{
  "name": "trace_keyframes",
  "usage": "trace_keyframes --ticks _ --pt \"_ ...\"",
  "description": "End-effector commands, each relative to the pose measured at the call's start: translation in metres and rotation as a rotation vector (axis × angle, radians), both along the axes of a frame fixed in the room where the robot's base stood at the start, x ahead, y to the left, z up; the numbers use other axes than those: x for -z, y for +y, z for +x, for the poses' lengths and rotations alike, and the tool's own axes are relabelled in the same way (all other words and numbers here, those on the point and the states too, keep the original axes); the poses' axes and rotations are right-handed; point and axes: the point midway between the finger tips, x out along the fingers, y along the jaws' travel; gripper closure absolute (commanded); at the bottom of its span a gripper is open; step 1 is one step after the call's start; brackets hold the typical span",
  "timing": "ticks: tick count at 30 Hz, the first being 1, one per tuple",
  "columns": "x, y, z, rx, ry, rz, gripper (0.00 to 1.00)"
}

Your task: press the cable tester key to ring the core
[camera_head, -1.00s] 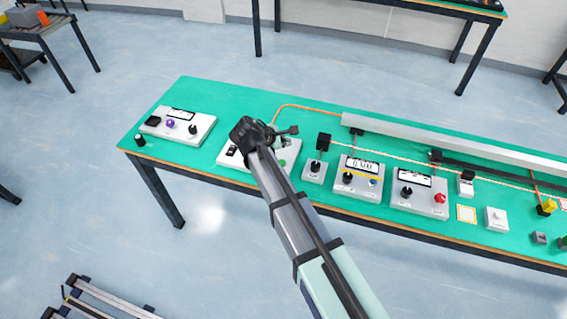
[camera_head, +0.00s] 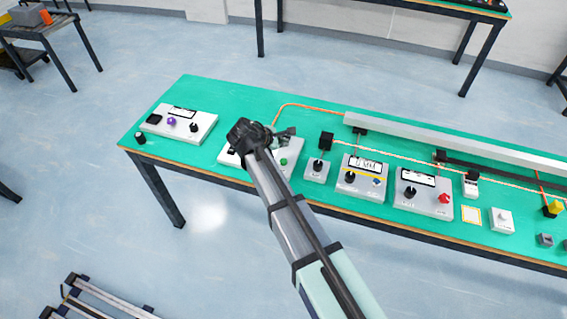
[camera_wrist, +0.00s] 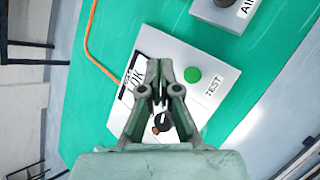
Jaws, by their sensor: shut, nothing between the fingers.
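The cable tester is a white box (camera_head: 294,147) on the green bench, partly hidden by my arm in the head view. Its round green key (camera_head: 283,161) shows just right of my arm. In the wrist view the key (camera_wrist: 192,74) lies beside a TEST label (camera_wrist: 213,86), and a partly hidden display (camera_wrist: 134,77) seems to read OK. My gripper (camera_wrist: 159,68) is shut and empty above the tester. In that view its fingertips appear between the display and the key, left of the key. I cannot tell their height, but no contact with the key shows.
A black knob (camera_wrist: 164,122) shows behind the fingers. A small grey box with a black knob (camera_head: 318,166) stands right of the tester, then more instrument boxes. Another white instrument (camera_head: 205,125) stands to the left. An orange cable (camera_head: 290,105) runs behind the tester.

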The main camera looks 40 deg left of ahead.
Motion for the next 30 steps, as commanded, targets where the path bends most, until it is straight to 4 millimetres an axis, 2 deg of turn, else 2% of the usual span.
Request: trace_keyframes --ticks 1,6,13,18,30 --pt "0.011 0.000 0.000 0.000 0.000 0.000 1.00" --pt "0.034 0.000 0.000 -0.001 -0.001 0.000 1.00" --pt "0.056 0.000 0.000 0.000 0.000 0.000 1.00" --pt "0.062 0.000 0.000 -0.001 -0.001 0.000 1.00" --pt "0.062 0.000 0.000 -0.001 -0.001 0.000 1.00"
